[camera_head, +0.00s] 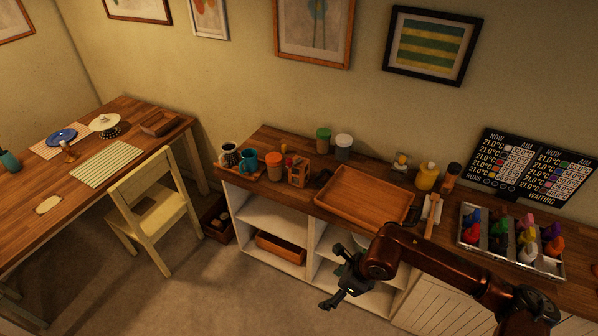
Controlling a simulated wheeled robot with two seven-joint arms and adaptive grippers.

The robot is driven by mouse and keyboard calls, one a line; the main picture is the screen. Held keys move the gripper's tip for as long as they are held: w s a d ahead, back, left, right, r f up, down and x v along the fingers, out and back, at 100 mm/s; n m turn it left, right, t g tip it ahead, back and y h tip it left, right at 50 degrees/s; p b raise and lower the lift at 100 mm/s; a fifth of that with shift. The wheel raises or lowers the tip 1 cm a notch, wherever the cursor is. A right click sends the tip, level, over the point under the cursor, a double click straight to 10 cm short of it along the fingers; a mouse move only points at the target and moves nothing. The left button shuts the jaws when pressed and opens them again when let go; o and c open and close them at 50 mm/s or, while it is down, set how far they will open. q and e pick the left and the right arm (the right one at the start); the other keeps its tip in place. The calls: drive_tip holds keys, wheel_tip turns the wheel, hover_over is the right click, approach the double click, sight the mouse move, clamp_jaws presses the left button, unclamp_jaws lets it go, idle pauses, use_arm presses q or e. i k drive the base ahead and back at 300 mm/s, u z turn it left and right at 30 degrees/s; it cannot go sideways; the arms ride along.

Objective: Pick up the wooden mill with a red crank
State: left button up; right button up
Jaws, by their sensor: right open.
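A small brown wooden block-like item (298,172), which looks like the mill, stands upright on the counter (262,140), left of the wooden tray. Its red crank is too small to make out clearly. My right gripper (335,275) is open and empty, hanging in front of the shelf unit, lower and to the right of the mill and well apart from it. My left gripper is not in view.
An orange jar (274,167), teal mug (248,161) and dark-and-white mug (229,155) crowd the mill's left. A wooden tray (364,193) lies to its right. Green-lidded (323,140) and grey-lidded (343,148) jars stand behind. A chair (153,207) stands left on open floor.

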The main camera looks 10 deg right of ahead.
sight(298, 176)
drive_tip(key=i, duration=2)
